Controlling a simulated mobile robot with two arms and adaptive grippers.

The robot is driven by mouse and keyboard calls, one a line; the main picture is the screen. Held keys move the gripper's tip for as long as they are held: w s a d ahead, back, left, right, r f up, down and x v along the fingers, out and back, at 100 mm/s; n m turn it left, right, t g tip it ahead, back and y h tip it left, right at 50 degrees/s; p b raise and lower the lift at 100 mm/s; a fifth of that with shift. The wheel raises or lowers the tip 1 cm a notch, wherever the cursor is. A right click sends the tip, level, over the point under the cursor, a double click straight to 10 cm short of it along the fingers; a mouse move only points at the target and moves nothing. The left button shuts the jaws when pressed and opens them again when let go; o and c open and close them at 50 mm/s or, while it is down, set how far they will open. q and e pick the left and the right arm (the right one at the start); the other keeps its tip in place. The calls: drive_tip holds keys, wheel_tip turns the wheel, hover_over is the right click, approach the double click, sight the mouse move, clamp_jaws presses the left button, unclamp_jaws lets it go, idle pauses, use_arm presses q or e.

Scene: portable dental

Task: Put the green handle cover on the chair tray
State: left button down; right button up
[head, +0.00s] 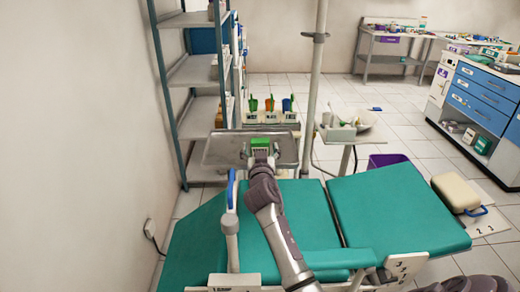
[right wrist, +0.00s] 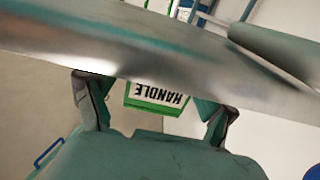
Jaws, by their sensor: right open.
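The green handle cover (head: 260,143) is a small block over the metal chair tray (head: 222,150) in the head view. In the right wrist view the handle cover (right wrist: 157,97) shows a white label reading "HANDLE", upside down. My right gripper (head: 261,155) is at the near side of the cover, over the tray. Its fingers are open and spread on either side of the cover, apart from it in the wrist view. A grey metal edge hides part of the cover there. I cannot tell whether the cover rests on the tray. My left gripper is not in view.
The green dental chair (head: 390,210) fills the foreground under my right arm. A shelf rack (head: 192,75) stands at left behind the tray. A row of bins (head: 270,118) is behind the tray, and a small side stand (head: 341,134) is to its right, past a pole (head: 314,80).

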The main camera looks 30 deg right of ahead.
drive_tip(key=shift+r, duration=0.15)
drive_tip(key=b+v, duration=0.1)
drive_tip(key=v, duration=1.1)
